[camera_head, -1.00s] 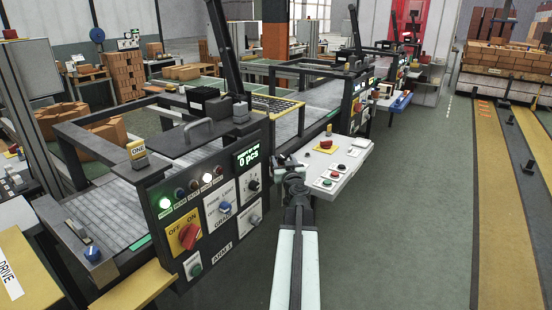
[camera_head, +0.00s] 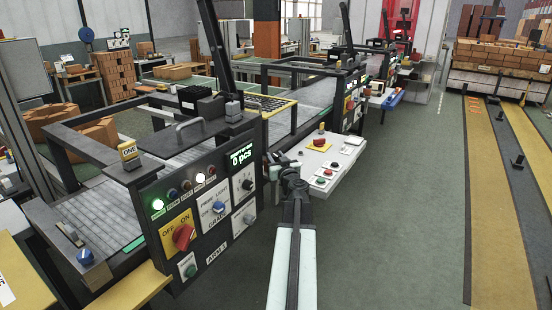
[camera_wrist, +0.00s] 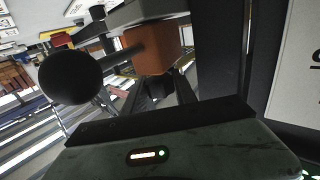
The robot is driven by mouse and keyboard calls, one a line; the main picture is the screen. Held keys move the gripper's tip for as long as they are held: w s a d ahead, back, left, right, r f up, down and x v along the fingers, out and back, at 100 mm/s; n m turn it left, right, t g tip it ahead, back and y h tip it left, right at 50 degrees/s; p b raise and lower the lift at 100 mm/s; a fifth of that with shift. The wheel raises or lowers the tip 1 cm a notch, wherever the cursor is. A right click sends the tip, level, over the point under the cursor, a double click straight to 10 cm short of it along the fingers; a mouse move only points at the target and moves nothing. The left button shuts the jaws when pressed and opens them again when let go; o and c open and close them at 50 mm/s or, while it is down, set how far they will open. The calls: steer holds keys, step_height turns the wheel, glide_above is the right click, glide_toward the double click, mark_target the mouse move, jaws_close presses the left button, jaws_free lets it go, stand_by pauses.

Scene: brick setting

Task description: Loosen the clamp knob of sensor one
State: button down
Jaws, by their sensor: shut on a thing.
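In the wrist view an orange-brown clamp block (camera_wrist: 150,45) carries a dark rod with a round black disc (camera_wrist: 75,76) on its left. My gripper (camera_wrist: 157,92) has its two fingers around a small dark piece, apparently the clamp knob (camera_wrist: 158,84), just below the block. The knob is dark and mostly hidden between the fingers. In the head view my gripper (camera_head: 278,160) is at the right end of the control panel; what it holds is too small to tell there. A yellow tag reading ONE (camera_head: 129,153) stands on the panel's left top.
The control panel (camera_head: 205,205) has lit lamps, a red switch and dials. A white button box (camera_head: 322,165) with a red button is close to the right of my gripper. The green floor (camera_head: 410,220) on the right is clear. Brick stacks (camera_head: 500,65) stand at the back right.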

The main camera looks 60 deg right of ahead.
steer(key=n+t+y, duration=0.2)
steer(key=y, duration=0.1)
steer(key=n+t+y, duration=0.1)
steer(key=n+y, duration=0.1)
steer(key=shift+d, duration=0.25)
steer(key=n+y, duration=0.2)
steer(key=y, duration=0.1)
steer(key=n+t+y, duration=0.1)
steer(key=n+y, duration=0.1)
steer(key=y, duration=0.2)
steer(key=shift+n+y, duration=0.3)
steer(key=n+g+y, duration=0.1)
steer(key=n+y, duration=0.3)
steer(key=y, duration=0.2)
steer(key=shift+y, duration=0.3)
steer(key=shift+a+n+g+y, duration=0.15)
steer(key=shift+n+g+y, duration=0.6)
steer(key=shift+y, duration=0.2)
steer(key=shift+a+n+g+y, duration=0.1)
steer(key=shift+n+g+y, duration=0.55)
steer(key=shift+n+y, duration=0.25)
steer(key=shift+a+y, duration=0.1)
steer(key=shift+y, duration=0.15)
steer(key=c, duration=1)
jaws_free()
